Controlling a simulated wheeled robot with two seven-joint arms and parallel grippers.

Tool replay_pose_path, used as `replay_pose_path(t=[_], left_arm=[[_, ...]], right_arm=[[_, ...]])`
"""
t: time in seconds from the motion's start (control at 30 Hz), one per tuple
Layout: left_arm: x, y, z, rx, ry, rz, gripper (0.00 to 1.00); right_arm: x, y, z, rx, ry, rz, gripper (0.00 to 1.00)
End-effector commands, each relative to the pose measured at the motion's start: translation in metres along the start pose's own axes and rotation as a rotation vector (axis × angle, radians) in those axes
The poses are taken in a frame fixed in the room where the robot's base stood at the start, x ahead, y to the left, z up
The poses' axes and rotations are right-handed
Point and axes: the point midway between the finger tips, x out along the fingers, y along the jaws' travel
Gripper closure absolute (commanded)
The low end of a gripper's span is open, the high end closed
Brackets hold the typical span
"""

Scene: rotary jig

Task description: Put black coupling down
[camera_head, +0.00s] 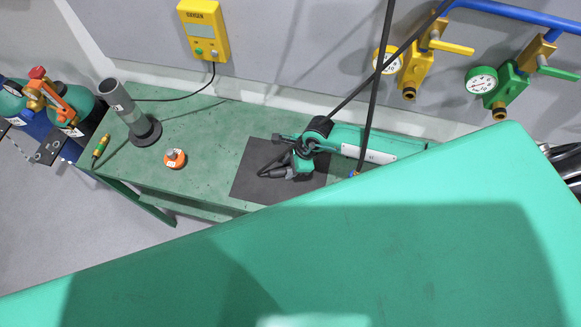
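I cannot single out the black coupling with certainty. A small dark grey cylindrical end (279,173) shows on the black mat (250,185), beside a green fixture (345,140) with a black round joint and a white plate. A tall dark grey tube (121,103) stands on a black round flange (146,134) at the bench's left. Dark and silver parts at the right edge may belong to my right gripper (565,160); they are cut off, and no fingertips can be made out. My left gripper is not in view.
A large green surface (400,240) fills the foreground and hides the bench's near right. An orange round piece (174,158) and a green-yellow fitting (100,147) lie on the green bench (205,130). Black hoses (375,90) hang above the fixture. Gas cylinders (82,103) stand left.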

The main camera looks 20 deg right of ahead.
Motion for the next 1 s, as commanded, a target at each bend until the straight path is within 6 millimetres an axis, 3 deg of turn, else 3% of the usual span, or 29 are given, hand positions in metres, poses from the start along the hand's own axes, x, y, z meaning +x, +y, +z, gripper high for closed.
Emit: replay_pose_path(t=[0.03,0.63,0.83,1.0], left_arm=[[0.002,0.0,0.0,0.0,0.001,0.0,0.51],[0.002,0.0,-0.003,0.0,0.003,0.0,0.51],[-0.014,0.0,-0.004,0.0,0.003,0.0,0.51],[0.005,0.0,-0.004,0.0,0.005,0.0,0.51]], right_arm=[[0.012,0.014,-0.007,0.005,0.014,0.028,0.54],[0.012,0.015,-0.007,0.005,0.014,0.03,0.54],[-0.002,0.015,-0.001,0.005,0.014,0.032,0.54],[-0.027,0.011,-0.003,0.0,0.011,0.023,0.54]])
